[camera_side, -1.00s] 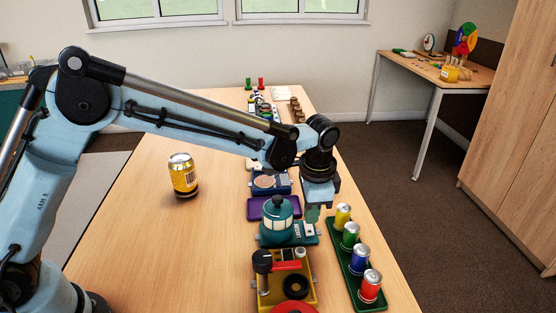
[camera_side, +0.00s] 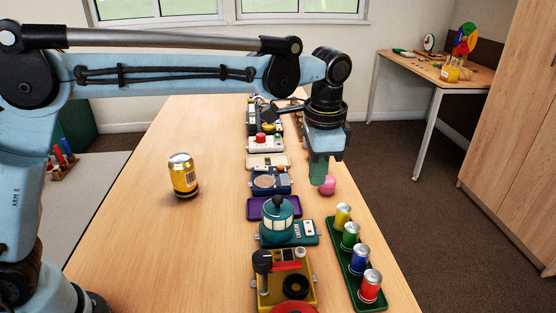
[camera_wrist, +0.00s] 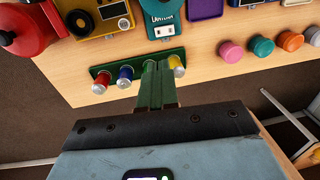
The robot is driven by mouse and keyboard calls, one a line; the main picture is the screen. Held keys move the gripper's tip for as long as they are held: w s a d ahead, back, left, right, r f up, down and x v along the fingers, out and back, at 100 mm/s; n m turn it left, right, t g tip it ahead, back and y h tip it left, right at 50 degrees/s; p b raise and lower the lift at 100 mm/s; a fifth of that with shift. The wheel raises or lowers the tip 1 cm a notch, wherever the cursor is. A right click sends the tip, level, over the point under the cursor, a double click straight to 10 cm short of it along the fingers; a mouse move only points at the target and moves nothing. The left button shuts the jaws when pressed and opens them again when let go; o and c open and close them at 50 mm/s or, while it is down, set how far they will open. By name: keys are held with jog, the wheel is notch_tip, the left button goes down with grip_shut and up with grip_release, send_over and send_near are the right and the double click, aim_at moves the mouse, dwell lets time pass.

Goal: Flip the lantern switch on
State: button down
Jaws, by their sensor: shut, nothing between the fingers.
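The lantern (camera_side: 279,219) is a teal-green body with pale windows and a dark top knob. It stands on a teal base left of and below my gripper in the side view. Its white switch plate (camera_side: 309,228) is at the base's right end. The wrist view shows the labelled base end and switch plate (camera_wrist: 166,31) near the top edge. The switch position is too small to tell. My gripper (camera_side: 319,181) points down with green fingers shut and empty, raised above and behind the switch, apart from it. The fingers also show in the wrist view (camera_wrist: 158,70).
A green tray (camera_side: 339,258) with several coloured cans stands right of the lantern. A yellow device (camera_side: 270,293) is in front, a purple tray (camera_side: 257,208) behind. A pink round piece (camera_side: 327,186) is near my fingers. A yellow can (camera_side: 183,175) stands on the clear left table.

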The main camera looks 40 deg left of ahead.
aim_at(307, 222)
jog(key=shift+w+a, duration=0.45)
jog(key=shift+a, duration=0.1)
jog(key=f, duration=0.4)
jog(key=w+a+f, duration=0.1)
jog(key=f, duration=0.8)
jog(key=shift+w+a+f, duration=0.2)
jog(key=shift+a+f, duration=0.05)
jog(key=shift+f, duration=0.15)
